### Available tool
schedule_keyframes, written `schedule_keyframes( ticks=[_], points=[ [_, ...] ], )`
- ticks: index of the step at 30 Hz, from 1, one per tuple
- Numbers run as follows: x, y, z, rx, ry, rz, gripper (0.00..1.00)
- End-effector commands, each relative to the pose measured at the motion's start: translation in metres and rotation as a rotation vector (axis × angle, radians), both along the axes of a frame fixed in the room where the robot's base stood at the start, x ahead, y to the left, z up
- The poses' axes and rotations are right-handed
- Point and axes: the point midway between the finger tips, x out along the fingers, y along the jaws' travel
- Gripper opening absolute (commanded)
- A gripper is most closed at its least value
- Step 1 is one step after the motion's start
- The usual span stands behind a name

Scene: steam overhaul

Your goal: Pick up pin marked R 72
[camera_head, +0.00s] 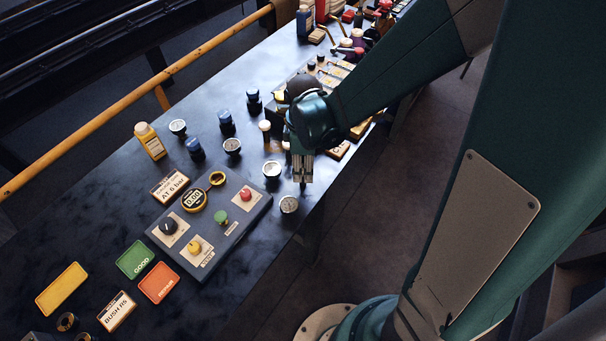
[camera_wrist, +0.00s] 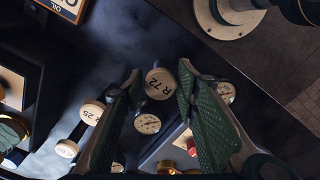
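In the wrist view, the pin marked R 72 (camera_wrist: 160,83) shows its round, pale cream top with dark lettering. It appears between the two fingers of my gripper (camera_wrist: 160,73), which are spread apart with green ribbed pads. I see no finger touching it, and the gap in height is hard to judge. In the head view, my gripper (camera_head: 302,172) points down over the table's near edge. Pale-topped pins stand just left of it there, but their marks are too small to read, so I cannot tell which is R 72.
Another pin marked R 25 (camera_wrist: 92,111) stands left in the wrist view. Small round gauges are close by, one below the pin (camera_wrist: 147,123) and one to its right (camera_wrist: 226,92). A control panel (camera_head: 212,222) with knobs lies left of my gripper on the dark table.

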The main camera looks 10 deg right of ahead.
Motion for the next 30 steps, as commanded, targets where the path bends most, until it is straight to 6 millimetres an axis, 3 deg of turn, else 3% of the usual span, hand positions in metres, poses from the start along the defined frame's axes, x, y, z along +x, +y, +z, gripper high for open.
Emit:
schedule_keyframes(
  ticks=[11, 30],
  points=[
    [0.000, 0.000, -0.005, 0.000, 0.000, 0.000, 0.31],
    [0.000, 0.001, -0.051, 0.000, 0.000, 0.000, 0.31]
  ],
)
